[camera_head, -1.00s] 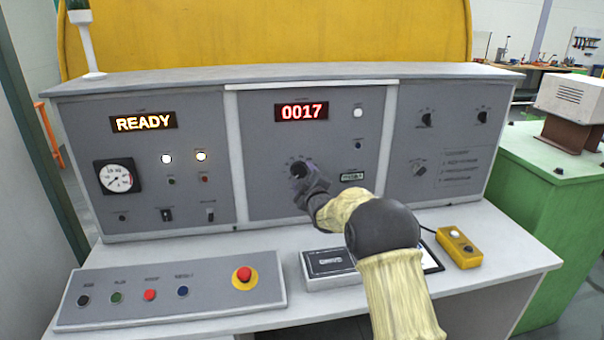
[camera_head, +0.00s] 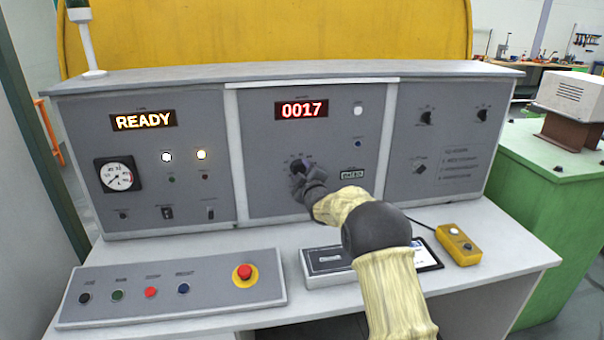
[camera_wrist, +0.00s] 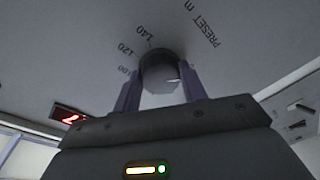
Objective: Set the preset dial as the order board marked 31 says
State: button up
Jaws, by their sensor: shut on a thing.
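The preset dial (camera_wrist: 160,74) is a dark round knob on the grey panel, with printed marks such as 120 and 140 and the words "PRESET m" beside it in the wrist view. My gripper (camera_wrist: 161,88) is shut on the dial, one finger on each side. In the head view my gripper (camera_head: 300,172) covers most of the dial, so its pointer cannot be read there. A red display (camera_head: 302,110) above reads 0017. No order board marked 31 can be made out; a dark-framed sheet (camera_head: 427,256) lies partly behind my arm, its text unreadable.
An amber display (camera_head: 143,121) reads READY, with a gauge (camera_head: 117,175) below it. A sloped button panel with a red mushroom button (camera_head: 244,273) is at front left. A grey box (camera_head: 328,261) and a yellow two-button box (camera_head: 459,246) lie on the desk.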

jog(key=shift+f+m+b, duration=0.15)
jog(key=shift+m+b, duration=0.15)
jog(key=shift+b, duration=0.15)
jog(key=shift+a+m+t+b, duration=0.1)
jog(key=shift+m+t+b, duration=0.2)
jog(key=shift+m+b, duration=2.65)
jog(key=shift+m, duration=0.35)
jog(key=shift+p, duration=0.3)
jog(key=o, duration=1)
jog(key=shift+s, duration=0.1)
